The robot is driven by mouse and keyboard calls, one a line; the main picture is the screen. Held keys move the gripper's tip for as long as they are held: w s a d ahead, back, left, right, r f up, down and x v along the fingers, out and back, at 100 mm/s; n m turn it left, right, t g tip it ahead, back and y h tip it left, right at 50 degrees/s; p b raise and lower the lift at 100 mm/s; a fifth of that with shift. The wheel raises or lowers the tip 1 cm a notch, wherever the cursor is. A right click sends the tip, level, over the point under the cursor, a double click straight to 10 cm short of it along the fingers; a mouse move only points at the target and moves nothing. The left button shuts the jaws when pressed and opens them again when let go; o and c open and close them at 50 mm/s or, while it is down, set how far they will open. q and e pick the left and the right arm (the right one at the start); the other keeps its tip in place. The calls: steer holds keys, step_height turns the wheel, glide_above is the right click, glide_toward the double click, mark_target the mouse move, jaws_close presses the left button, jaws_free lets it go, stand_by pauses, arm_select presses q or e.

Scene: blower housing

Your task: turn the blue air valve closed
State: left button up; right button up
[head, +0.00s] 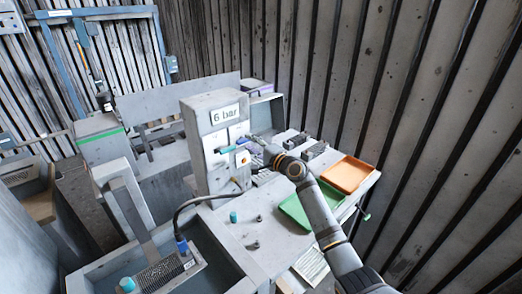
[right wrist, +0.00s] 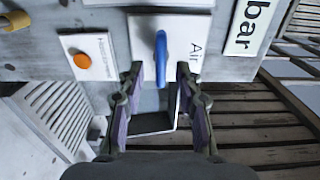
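The blue air valve handle (right wrist: 161,58) sits on a white plate marked "Air" in the right wrist view. It runs up and down that picture, at a right angle to the direction of the upright post. In the head view it is a small blue bar (head: 226,149) on the grey post below the "6 bar" sign. My right gripper (right wrist: 160,80) is open, with one purple-padded finger on each side of the handle and a gap on both sides. In the head view the right gripper (head: 247,145) is at the post's face. My left gripper is not in view.
An orange button (right wrist: 82,60) on its own plate is close beside the valve. The "6 bar" sign (head: 225,114) is above it. A green tray (head: 298,212) and an orange tray (head: 347,175) lie on the bench. A black hose (head: 185,207) runs beside the post.

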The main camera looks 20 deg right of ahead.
steer(key=v, duration=1)
steer(key=shift+s, duration=0.1)
